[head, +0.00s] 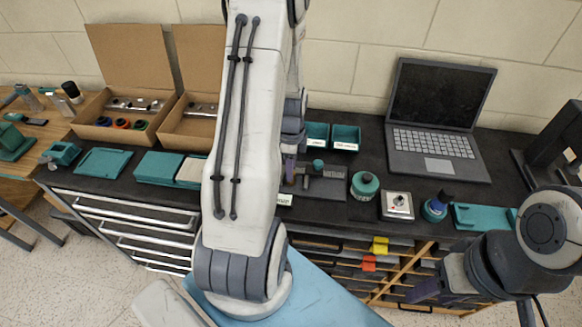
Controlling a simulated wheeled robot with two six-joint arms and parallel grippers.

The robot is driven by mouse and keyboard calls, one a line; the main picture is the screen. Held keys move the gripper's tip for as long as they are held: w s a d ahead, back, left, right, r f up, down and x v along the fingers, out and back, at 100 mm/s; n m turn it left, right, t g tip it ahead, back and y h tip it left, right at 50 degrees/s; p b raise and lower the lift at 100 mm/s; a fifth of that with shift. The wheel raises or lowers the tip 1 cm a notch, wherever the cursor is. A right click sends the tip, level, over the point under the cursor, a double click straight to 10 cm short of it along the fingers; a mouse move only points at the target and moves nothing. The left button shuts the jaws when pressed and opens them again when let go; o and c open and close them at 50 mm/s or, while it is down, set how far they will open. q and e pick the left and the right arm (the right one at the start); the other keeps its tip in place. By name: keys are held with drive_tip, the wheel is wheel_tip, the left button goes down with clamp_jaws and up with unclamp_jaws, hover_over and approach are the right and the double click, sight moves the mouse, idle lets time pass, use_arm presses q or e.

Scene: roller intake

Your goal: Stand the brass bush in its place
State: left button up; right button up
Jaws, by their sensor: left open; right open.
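I cannot make out the brass bush in the head view; it may be hidden behind my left arm or too small to tell. A dark grey fixture (326,186) with a teal knob (318,165) lies on the black bench top, just right of my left arm. My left gripper (290,178) points down beside the fixture's left end, largely hidden by my own arm; its jaws are open. My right gripper (428,292) is low at the right, in front of the bench's shelves, away from the fixture; it is open.
Two teal bins (345,137) stand behind the fixture. A green-topped round tin (364,185), a grey box with a knob (397,205) and an open laptop (435,120) are to the right. Open cardboard boxes (125,110) and teal trays (103,162) are left.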

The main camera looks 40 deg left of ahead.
use_arm(q)
drive_tip(key=shift+r+p, duration=0.35)
drive_tip(key=shift+r, duration=0.25)
drive_tip(key=o, duration=0.6)
drive_tip(key=shift+c, duration=0.2)
wheel_tip(320, 180, up, 12)
drive_tip(key=s+d+n+b, duration=0.25)
drive_tip(key=d+b, duration=0.25)
drive_tip(key=d, duration=1.6)
drive_tip(key=s+d+f+n+h+b, duration=0.1)
drive_tip(key=s+d+f+n+b, duration=0.1)
drive_tip(key=s+d, duration=0.8)
drive_tip(key=s+b, duration=0.1)
drive_tip(key=s, duration=0.2)
drive_tip(key=shift+s, duration=0.4)
